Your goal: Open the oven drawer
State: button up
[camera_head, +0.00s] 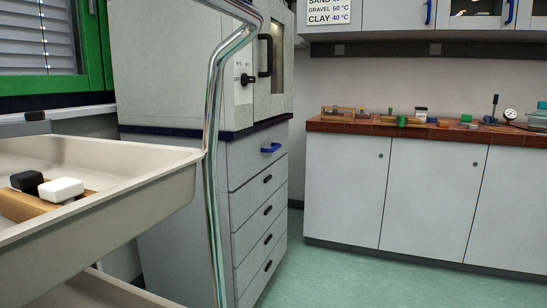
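The oven (237,62) is a grey box with a dark window, a black door handle (265,48) and a black knob. It stands on a dark-topped cabinet (173,178) left of centre. The cabinet front has a stack of several grey drawers. The top drawer (257,157) has a blue handle (271,148); the lower ones have black handles. The drawers all look shut. My gripper is not in view.
A beige tray cart (120,190) with a chrome upright rail (211,150) stands close at left, partly hiding the cabinet. A tiled bench (345,126) with small items runs along the right. Green floor (350,275) is clear between them.

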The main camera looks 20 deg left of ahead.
aim_at(247, 156)
jog(key=u, duration=1.1)
